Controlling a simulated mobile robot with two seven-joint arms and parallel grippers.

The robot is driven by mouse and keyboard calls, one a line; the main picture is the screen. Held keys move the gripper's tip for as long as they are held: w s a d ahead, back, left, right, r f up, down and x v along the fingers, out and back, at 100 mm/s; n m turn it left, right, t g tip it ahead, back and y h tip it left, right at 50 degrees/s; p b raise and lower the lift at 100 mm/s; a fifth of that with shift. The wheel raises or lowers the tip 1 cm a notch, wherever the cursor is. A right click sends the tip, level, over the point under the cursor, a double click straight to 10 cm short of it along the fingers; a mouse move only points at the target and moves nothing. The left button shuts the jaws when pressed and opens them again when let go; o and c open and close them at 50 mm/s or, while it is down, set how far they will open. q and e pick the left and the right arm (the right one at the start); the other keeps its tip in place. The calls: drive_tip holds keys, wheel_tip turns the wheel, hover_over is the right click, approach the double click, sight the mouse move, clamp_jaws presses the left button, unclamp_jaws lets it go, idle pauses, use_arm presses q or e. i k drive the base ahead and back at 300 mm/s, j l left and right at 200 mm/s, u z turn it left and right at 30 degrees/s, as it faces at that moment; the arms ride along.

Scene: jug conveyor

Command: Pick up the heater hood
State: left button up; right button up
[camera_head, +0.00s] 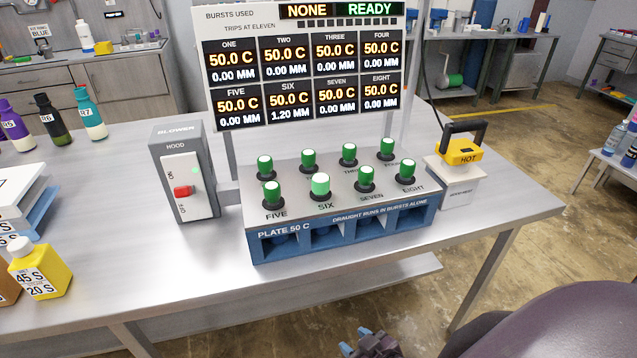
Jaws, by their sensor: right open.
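The heater hood (461,153) is a yellow block marked HOT with a black arched handle. It rests on a pale stand (455,188) at the right end of the steel table, and a dark cable rises from it. My right gripper (368,342) shows only in part at the bottom edge, low in front of the table. It is open, apart from the hood and well below and left of it. My left gripper is not in view.
A blue plate unit (345,240) with several green-capped knobs stands mid-table, left of the hood. A grey blower box (182,172) and a display board (305,65) stand nearby. Bottles (40,270) sit at the left. The table's front right is clear.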

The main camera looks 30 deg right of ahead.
sight(457, 155)
drive_tip(key=z, duration=1.85)
drive_tip(key=i+l+u, duration=0.1)
drive_tip(key=u, duration=0.75)
drive_tip(key=l+u, duration=0.3)
drive_tip(key=l, duration=0.15)
drive_tip(key=l+u, duration=0.45)
drive_tip(key=l, duration=0.4)
drive_tip(key=k+l+u, duration=0.15)
drive_tip(key=l, duration=0.3)
drive_tip(key=i, duration=0.05)
